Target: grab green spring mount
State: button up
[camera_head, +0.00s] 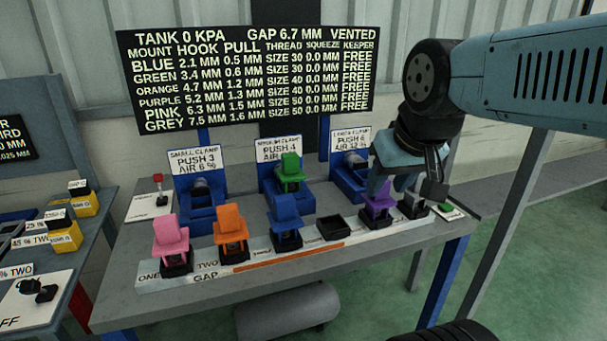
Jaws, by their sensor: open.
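The green spring mount (289,172) stands upright in the blue medium clamp (297,203) at the middle of the bench. My gripper (408,188) is open at the right end of the bench, near the purple mount (378,202) and a dark mount (413,206). It is well right of the green mount and apart from it. I cannot tell whether it touches the mounts near it. The board (250,75) lists green with hook 3.4 mm, pull 0.6 mm, squeeze 0.0 mm and keeper free.
Pink (171,242), orange (230,230) and blue (286,222) mounts stand in a front row, with an empty black socket (332,228) beside them. The small clamp (203,205) and large clamp (350,175) flank the medium one. A side table (60,290) is at left.

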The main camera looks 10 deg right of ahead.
aim_at(291, 173)
jog(key=u, duration=0.45)
jog(key=i, duration=0.15)
jog(key=z, duration=2.6)
jog(key=k, duration=1.8)
jog(key=u, duration=0.55)
jog(key=i, duration=1)
jog(key=u, duration=0.1)
